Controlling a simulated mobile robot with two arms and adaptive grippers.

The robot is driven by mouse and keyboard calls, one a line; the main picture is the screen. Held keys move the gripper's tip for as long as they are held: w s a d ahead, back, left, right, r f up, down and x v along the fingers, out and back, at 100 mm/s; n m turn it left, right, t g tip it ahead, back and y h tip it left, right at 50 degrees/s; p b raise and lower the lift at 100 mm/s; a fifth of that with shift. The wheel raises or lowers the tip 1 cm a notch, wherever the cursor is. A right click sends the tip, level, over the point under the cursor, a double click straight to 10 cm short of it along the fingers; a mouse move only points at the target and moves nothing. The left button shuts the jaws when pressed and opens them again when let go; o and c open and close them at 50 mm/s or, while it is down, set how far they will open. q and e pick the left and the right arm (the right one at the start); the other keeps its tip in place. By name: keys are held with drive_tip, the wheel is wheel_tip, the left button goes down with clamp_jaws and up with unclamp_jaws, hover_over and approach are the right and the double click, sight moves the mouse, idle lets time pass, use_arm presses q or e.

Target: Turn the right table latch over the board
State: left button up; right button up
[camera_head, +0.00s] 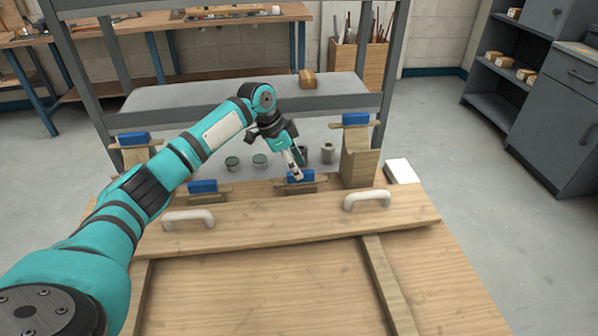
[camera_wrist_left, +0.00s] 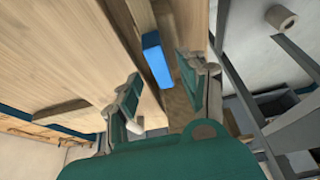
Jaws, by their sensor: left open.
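The right table latch (camera_head: 301,177), a blue block on a wooden bar, sits at the far edge of the board (camera_head: 282,233). The board is pale wood with two white handles. My left gripper (camera_head: 294,162) is open, right at this latch and partly in front of it. In the left wrist view, the blue block (camera_wrist_left: 157,60) shows between the two spread fingers (camera_wrist_left: 163,88); I cannot tell whether they touch it. The left table latch (camera_head: 203,186) stands at the same edge, further left. My right gripper is not in view.
Two more blue-topped latches sit higher, at left (camera_head: 133,138) and on a wooden post at right (camera_head: 355,119). Several small cylinders stand behind the board, near my gripper. A grey metal frame (camera_head: 391,60) rises around this area.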

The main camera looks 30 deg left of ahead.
use_arm(q)
drive_tip(key=shift+x, duration=1.5)
drive_tip(key=shift+c, duration=0.2)
clamp_jaws()
